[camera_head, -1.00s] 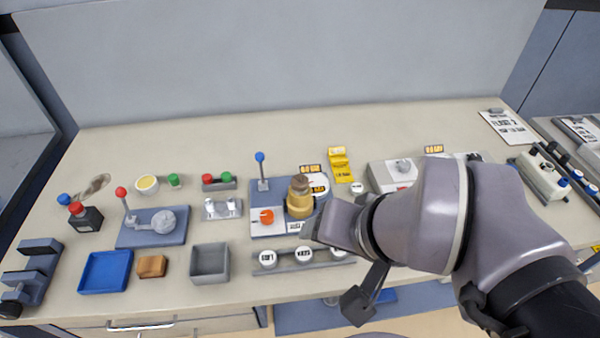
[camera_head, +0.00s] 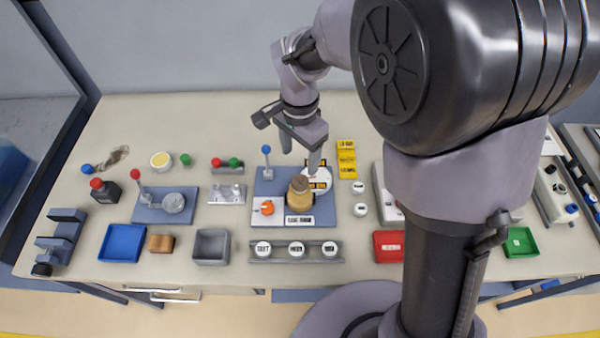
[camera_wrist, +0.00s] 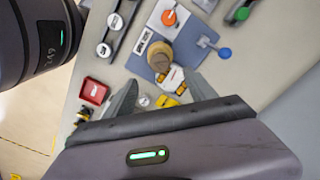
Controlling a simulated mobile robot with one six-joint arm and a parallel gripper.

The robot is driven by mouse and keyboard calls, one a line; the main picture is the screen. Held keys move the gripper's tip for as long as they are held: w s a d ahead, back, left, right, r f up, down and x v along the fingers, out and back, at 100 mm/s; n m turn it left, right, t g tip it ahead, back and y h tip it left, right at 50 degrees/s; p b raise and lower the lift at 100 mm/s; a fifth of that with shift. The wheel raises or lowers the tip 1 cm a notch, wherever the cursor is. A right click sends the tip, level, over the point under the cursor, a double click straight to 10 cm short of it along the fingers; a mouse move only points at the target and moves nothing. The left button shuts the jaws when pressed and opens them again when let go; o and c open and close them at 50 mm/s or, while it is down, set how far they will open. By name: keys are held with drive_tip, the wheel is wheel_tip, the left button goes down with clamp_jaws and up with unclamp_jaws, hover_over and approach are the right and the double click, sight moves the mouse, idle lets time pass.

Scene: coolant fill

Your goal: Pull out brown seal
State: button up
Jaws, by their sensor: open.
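The brown seal (camera_head: 300,183) sits on top of a yellow-tan cylindrical fitting (camera_head: 301,199), which stands upright on a blue-grey plate (camera_head: 265,188). In the wrist view the brown seal (camera_wrist: 160,57) shows beyond the fingertips, near the upper middle. My gripper (camera_head: 300,150) is open and empty, above and behind the fitting, apart from it. In the wrist view the two fingers of my gripper (camera_wrist: 160,95) are spread wide, with nothing between them.
On the plate are an orange knob (camera_head: 267,208) and a blue-topped lever (camera_head: 267,150). A round white labelled gauge (camera_head: 318,180) is close beside the fitting. A rail of white labelled caps (camera_head: 296,249) lies in front.

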sight(300, 180)
wheel_tip(300, 180, down, 11)
drive_tip(key=shift+b, duration=1.2)
drive_tip(key=c, duration=1.3)
drive_tip(key=o, duration=0.6)
drive_tip(key=shift+c, duration=0.2)
drive_tip(key=c, duration=0.4)
drive_tip(key=shift+r, duration=0.35)
drive_tip(key=shift+r+p, duration=1.75)
drive_tip(key=shift+r, duration=0.45)
